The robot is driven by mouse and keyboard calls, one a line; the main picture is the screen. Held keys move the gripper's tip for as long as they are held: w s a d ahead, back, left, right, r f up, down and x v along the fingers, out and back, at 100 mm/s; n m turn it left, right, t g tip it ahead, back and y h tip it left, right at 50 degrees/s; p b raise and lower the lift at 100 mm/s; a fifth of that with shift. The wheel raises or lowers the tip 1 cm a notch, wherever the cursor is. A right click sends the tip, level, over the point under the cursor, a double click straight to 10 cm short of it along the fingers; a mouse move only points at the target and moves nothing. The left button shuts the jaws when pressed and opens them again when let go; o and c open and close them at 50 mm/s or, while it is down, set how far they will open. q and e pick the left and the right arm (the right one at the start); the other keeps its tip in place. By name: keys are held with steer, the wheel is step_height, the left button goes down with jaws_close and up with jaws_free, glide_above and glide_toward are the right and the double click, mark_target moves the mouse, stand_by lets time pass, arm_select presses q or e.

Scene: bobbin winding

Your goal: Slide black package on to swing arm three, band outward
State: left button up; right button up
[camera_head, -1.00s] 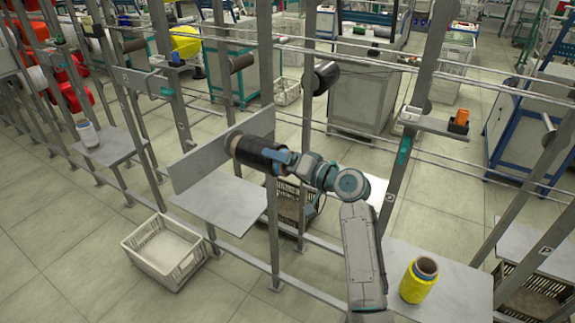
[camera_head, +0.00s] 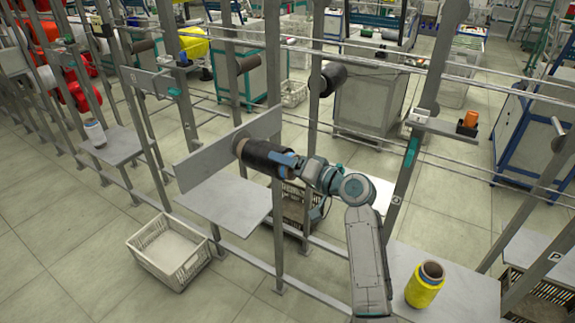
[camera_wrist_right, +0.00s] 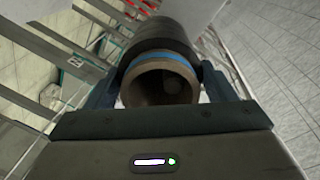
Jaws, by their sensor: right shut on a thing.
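The black package (camera_head: 264,158) is held roughly level by my right gripper (camera_head: 287,163), beside a long grey plate (camera_head: 200,165). It also shows in the right wrist view (camera_wrist_right: 165,35), with a blue band (camera_wrist_right: 160,58) at the end toward my gripper. The tube's brown open end (camera_wrist_right: 135,88) faces the wrist camera; its inside is dark. The fingers of my right gripper (camera_wrist_right: 160,85) lie on both sides of that end. The package's far end shows a brown tube tip near the plate. Whether a swing arm is inside the tube cannot be told. My left gripper is out of view.
A grey post (camera_head: 276,235) stands close to the package. Another black package (camera_head: 332,77) hangs on the rack behind. A yellow package (camera_head: 425,290) stands on a shelf at lower right. A pale crate (camera_head: 140,262) sits on the floor below. Thin rails run across the rack.

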stand_by(0.3)
steer(key=o, duration=1.5)
steer(key=shift+c, duration=0.2)
steer(key=shift+s+d, duration=0.15)
steer(key=shift+d, duration=0.05)
steer(key=f+b+v, duration=0.1)
steer(key=b+v, duration=0.2)
steer(key=v, duration=0.7)
steer(key=shift+s+r, duration=0.15)
steer(key=shift+r, duration=0.35)
steer(key=shift+d, duration=0.1)
